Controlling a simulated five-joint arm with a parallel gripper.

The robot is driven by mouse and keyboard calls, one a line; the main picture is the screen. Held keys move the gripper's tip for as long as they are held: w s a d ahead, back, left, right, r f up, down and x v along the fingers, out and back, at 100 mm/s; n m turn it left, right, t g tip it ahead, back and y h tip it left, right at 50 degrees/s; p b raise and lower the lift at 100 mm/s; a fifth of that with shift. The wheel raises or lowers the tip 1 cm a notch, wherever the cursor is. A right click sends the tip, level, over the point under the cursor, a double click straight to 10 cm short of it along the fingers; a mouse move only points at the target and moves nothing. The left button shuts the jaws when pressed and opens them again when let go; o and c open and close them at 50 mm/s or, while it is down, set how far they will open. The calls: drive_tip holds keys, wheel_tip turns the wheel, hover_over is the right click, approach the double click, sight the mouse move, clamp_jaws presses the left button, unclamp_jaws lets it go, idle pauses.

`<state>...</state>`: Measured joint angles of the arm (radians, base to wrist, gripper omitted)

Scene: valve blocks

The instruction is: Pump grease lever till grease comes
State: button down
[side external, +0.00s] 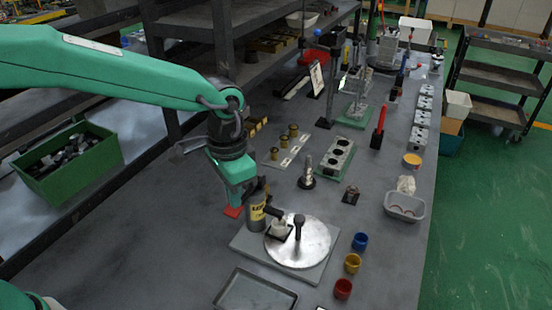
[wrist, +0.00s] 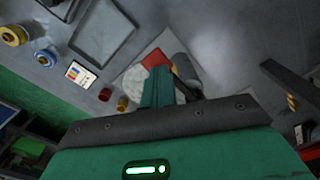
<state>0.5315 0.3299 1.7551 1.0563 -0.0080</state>
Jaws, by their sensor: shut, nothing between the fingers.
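The grease pump (side external: 257,212) is an upright dark cylinder with a yellow label, standing on a grey base plate (side external: 246,241). Its short dark spout (side external: 274,212) points right over a round silver plate (side external: 312,246) with a black knob. A red piece (side external: 232,212), perhaps the lever's grip, shows just left of the pump; a red piece also shows beyond my fingertips in the wrist view (wrist: 155,58). My gripper (side external: 236,202) is shut and empty, pointing down close beside the pump's left side. Its fingers also show in the wrist view (wrist: 159,76). Whether they touch the red piece is unclear. No grease is discernible.
Blue (side external: 360,241), yellow (side external: 352,263) and red (side external: 343,288) cups stand right of the base plate. An empty grey tray (side external: 232,300) lies in front. A metal fitting (side external: 307,173) and drilled block (side external: 338,157) stand behind. The bench left of my gripper is clear.

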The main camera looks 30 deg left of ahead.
drive_tip(key=shift+r, duration=2.2)
drive_tip(key=shift+r, duration=0.1)
wheel_tip(320, 180, up, 6)
drive_tip(key=shift+r, duration=0.2)
drive_tip(key=shift+f, duration=0.1)
drive_tip(key=shift+f, duration=3.2)
